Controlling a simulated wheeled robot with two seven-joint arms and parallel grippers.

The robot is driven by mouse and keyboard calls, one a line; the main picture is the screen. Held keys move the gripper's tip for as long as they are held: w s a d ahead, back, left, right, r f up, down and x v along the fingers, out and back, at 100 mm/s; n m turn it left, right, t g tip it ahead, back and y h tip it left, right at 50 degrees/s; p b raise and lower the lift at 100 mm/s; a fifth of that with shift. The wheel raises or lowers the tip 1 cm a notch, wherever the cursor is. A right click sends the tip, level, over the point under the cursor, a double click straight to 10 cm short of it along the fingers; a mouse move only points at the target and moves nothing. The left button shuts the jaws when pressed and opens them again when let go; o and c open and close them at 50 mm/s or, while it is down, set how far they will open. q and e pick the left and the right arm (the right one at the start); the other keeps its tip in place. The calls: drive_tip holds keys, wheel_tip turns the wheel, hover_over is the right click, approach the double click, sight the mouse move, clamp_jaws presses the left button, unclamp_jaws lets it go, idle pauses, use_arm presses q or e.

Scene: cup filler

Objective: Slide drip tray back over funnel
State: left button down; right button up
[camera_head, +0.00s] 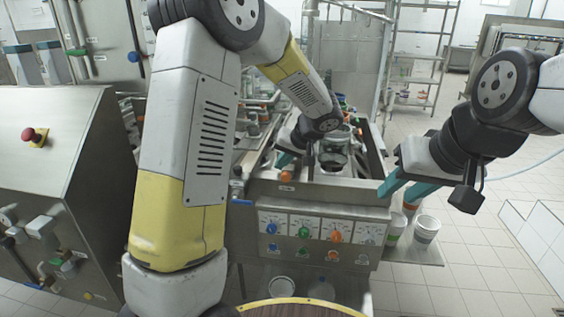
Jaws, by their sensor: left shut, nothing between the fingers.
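The cup filler machine (320,197) stands in the middle, with a steel front rim and a control panel below it. A dark, round, cup-like part (333,158), possibly the funnel, shows inside its open top. I cannot clearly pick out the drip tray among the metal parts there. My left gripper (284,160) is over the left part of the machine's top, shut and empty, with its teal fingertips partly hidden by its own arm. My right gripper (402,188) is at the machine's right front corner, its two teal fingers apart with nothing seen between them.
White tubs (427,228) stand on a side shelf at the lower right of the machine. A steel cabinet with a red button (35,136) fills the left side. A wire rack (420,60) stands behind. The tiled floor (480,255) at the right is clear.

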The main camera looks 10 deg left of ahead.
use_arm(q)
drive_tip(key=w+a+f, duration=0.3)
drive_tip(key=a+f, duration=0.4)
drive_tip(key=a, duration=0.1)
drive_tip(key=shift+w, duration=0.15)
drive_tip(key=shift+a, duration=0.15)
drive_tip(key=a, duration=1.1)
drive_tip(key=shift+w+a, duration=0.2)
drive_tip(key=shift+a, duration=0.15)
drive_tip(key=shift+a+r, duration=0.1)
